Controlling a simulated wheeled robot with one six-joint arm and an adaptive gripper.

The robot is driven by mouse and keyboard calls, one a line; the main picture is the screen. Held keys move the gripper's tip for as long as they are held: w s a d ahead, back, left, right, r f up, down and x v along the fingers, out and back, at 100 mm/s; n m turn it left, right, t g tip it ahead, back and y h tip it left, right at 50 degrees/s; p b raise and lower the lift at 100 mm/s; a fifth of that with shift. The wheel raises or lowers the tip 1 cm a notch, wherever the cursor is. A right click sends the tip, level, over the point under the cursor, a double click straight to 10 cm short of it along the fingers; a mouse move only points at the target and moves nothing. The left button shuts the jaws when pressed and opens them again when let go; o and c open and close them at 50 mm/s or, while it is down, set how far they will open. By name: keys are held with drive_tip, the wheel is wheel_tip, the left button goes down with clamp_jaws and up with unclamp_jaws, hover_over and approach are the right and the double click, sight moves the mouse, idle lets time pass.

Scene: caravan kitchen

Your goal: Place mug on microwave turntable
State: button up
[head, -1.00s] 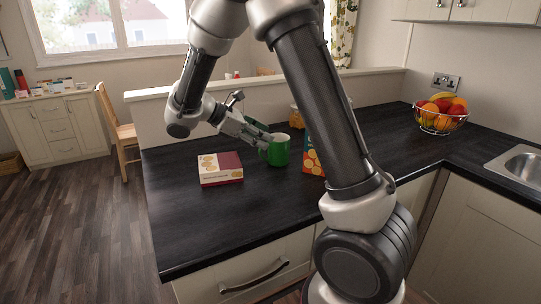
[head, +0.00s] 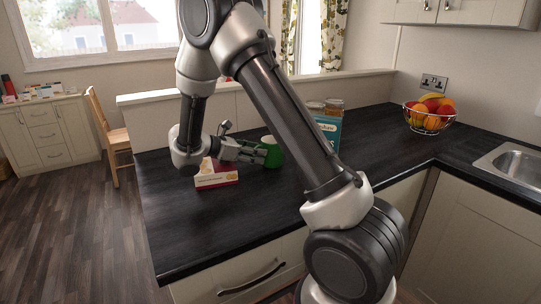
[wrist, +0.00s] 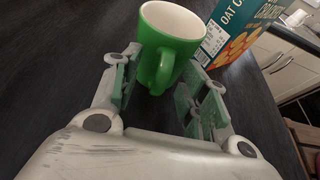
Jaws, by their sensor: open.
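The green mug (head: 273,152) with a white inside stands upright on the dark worktop. In the wrist view the mug (wrist: 172,36) is just ahead of and partly between the fingers, its handle pointing back towards my palm. My gripper (head: 258,154) reaches it from the left, low over the worktop. In the wrist view my gripper (wrist: 160,76) is open, one finger on each side of the handle, with visible gaps. The microwave and its turntable are not in view.
A red and cream box (head: 215,175) lies beneath and beside my wrist. A blue oat box (head: 329,130) stands close right of the mug, partly behind my arm, with jars (head: 333,106) behind. A fruit bowl (head: 430,116) and sink (head: 514,162) are farther right. The front worktop is clear.

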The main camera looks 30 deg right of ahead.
clamp_jaws()
drive_tip(key=shift+r, duration=0.2)
idle(0.3)
